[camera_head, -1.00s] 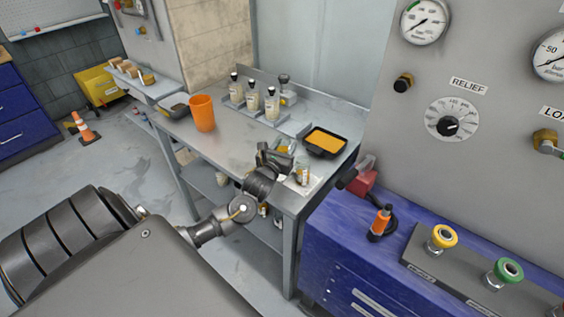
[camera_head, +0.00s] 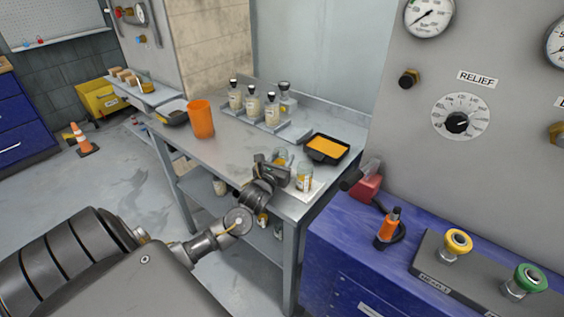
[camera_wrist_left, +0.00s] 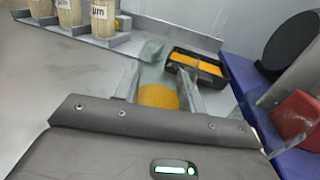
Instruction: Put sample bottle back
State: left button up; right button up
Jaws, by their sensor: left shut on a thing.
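My left gripper (camera_head: 276,172) is over the near right end of the steel table. It is shut on a clear bottle with orange contents (camera_head: 281,156), partly hidden by the jaws. The left wrist view shows the orange contents (camera_wrist_left: 158,96) between the two fingers. Another clear bottle with a pale label and amber contents (camera_head: 304,176) stands on a white mat (camera_head: 316,188), just right of the gripper. Several dark-capped bottles, one of them (camera_head: 253,102), stand in a grey rack further back. My right gripper is not in view.
A black tray with orange contents (camera_head: 326,149) lies behind the gripper. An orange cup (camera_head: 201,118) stands at the table's left. A blue bench (camera_head: 350,245) with an orange-handled tool (camera_head: 390,226) and a red block (camera_head: 366,188) borders on the right. The table's middle is clear.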

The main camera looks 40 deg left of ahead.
pick_arm(q)
jog(key=shift+f, duration=0.2)
jog(key=o, duration=1)
jog(key=shift+o, duration=0.6)
jog(key=shift+r, duration=0.3)
jog(key=b+v, duration=0.1)
jog(key=v, duration=0.9)
jog(key=shift+s+d+f, duration=0.1)
jog(key=shift+s+d, duration=0.05)
jog(key=shift+s, duration=0.15)
jog(key=shift+s+d, duration=0.15)
jog(key=shift+s, duration=0.5)
